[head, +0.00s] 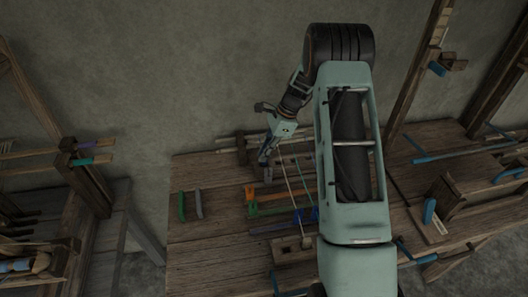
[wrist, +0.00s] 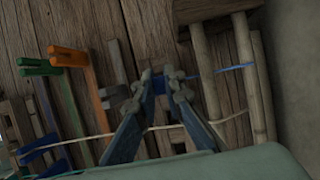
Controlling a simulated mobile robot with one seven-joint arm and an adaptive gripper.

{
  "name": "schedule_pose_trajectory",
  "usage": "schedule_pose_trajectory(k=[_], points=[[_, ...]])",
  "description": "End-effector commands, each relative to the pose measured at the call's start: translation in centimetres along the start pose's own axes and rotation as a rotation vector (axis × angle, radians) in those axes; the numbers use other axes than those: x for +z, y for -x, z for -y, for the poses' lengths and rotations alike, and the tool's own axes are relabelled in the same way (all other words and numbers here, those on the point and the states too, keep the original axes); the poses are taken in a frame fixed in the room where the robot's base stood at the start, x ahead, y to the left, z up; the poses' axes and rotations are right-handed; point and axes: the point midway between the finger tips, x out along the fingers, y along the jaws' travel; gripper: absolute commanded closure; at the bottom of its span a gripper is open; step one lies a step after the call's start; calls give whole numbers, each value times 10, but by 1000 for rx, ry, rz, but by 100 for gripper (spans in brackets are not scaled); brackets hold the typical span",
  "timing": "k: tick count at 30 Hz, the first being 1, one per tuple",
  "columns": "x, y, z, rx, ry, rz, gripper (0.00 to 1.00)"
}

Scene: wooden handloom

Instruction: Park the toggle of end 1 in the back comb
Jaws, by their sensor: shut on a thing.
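My gripper (head: 265,160) is low over the back of the wooden table in the head view. In the wrist view its fingertips (wrist: 160,80) are close together on a small blue piece (wrist: 159,87), probably the toggle; the fingers hide most of it. A blue cord (wrist: 236,68) shows to the right of the fingertips, across pale wooden bars. A pale cord (wrist: 90,138) crosses below, partly behind the fingers. The wooden frame with round bars (wrist: 247,60), perhaps the back comb, is right of the gripper; I cannot make out its teeth or slots.
A green handle (head: 182,206) and a grey one (head: 198,204) are at the table's left. A wooden block (head: 290,250) sits at the front. Bare tabletop (head: 215,235) lies front left.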

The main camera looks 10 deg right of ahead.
Motion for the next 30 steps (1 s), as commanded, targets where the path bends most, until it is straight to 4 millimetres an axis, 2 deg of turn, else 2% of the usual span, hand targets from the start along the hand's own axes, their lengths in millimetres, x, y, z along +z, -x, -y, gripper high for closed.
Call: schedule_pose_trajectory(k=[9, 18, 19, 24, 30], points=[[-8, -19, 0, 0, 1, 0, 100], [-8, -20, 0, -1, 0, 0, 100], [-8, -20, 0, -1, 0, 0, 90], [-8, -20, 0, -1, 0, 0, 71], [-8, -20, 0, -1, 0, 0, 70]])
